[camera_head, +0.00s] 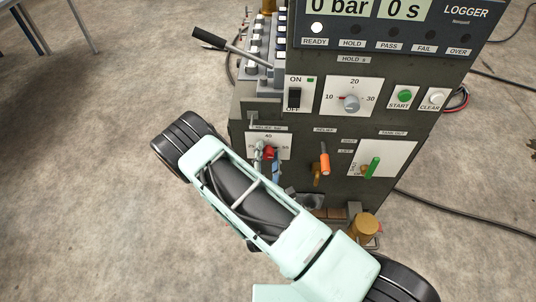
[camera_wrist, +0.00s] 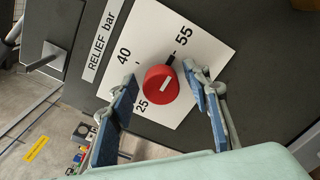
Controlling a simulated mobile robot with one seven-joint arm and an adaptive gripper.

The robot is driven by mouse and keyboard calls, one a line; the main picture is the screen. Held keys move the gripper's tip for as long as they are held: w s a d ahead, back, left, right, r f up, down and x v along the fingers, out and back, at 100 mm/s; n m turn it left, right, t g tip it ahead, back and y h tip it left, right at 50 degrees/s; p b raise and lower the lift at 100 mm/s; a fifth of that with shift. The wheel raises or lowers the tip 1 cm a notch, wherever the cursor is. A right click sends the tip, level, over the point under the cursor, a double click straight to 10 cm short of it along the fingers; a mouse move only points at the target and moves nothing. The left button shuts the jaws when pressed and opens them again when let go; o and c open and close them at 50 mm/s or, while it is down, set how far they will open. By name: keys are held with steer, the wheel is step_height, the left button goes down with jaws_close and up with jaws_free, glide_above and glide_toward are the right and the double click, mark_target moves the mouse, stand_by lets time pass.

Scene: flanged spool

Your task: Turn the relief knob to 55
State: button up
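The red relief knob (camera_wrist: 158,86) sits on a white dial plate (camera_wrist: 210,50) marked 25, 40 and 55 in the wrist view. My gripper (camera_wrist: 160,77) is open, with one blue-padded finger on each side of the knob. Gaps show between the pads and the knob. In the head view the red knob (camera_head: 270,152) shows at the panel's lower left, with my gripper (camera_head: 265,158) at it; my arm hides part of the dial.
An orange-handled lever (camera_head: 324,162) and a green lever (camera_head: 373,167) are right of the dial. Above are the ON/OFF switch (camera_head: 294,97), a grey knob (camera_head: 351,103) and the START button (camera_head: 405,96). A long lever (camera_head: 222,45) sticks out left.

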steer(key=shift+s, duration=0.1)
steer(key=s, duration=0.7)
steer(key=shift+s, duration=0.2)
stand_by(0.4)
